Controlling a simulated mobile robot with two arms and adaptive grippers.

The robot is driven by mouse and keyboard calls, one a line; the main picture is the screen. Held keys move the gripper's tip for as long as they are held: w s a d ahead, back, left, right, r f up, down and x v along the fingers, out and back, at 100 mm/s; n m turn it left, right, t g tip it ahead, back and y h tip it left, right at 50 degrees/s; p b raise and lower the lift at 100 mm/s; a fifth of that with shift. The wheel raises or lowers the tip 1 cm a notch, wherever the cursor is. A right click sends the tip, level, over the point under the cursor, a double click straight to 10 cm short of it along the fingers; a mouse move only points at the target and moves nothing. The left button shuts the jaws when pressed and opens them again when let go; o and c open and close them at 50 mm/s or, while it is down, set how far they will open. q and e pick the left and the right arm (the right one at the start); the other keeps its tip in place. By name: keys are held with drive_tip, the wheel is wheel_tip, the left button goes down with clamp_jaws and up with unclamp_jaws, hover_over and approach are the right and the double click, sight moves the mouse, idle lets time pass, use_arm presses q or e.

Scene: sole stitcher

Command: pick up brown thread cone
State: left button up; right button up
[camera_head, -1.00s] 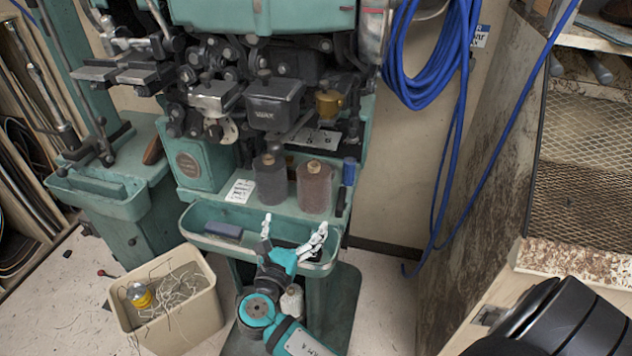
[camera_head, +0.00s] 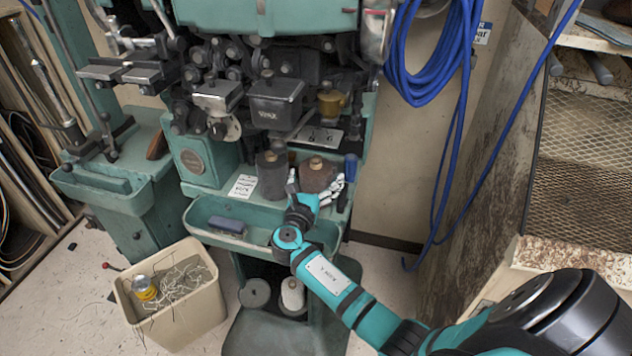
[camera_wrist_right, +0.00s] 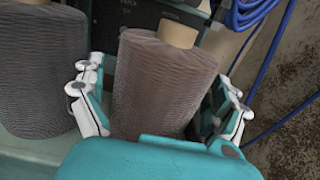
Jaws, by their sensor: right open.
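The brown thread cone (camera_head: 317,172) stands upright on the green machine's shelf, right of a dark grey thread cone (camera_head: 271,177). My right gripper (camera_head: 315,187) is open in front of the brown cone, with one finger on each side of it. In the right wrist view, the brown cone (camera_wrist_right: 165,82) stands between the spread white-tipped fingers, with gaps showing beside it. The palm hides its base. The grey cone (camera_wrist_right: 38,70) is close beside the left finger there. My left gripper is not in view.
A blue-handled tool (camera_head: 350,168) stands just right of the brown cone. A green tray (camera_head: 205,218) with a dark blue block (camera_head: 228,226) runs along the front. A white cone (camera_head: 292,294) is below. A beige bin (camera_head: 190,318) stands on the floor.

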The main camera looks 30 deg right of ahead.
drive_tip(key=shift+w+d, duration=0.15)
drive_tip(key=c, duration=1.3)
drive_tip(key=shift+r, duration=0.1)
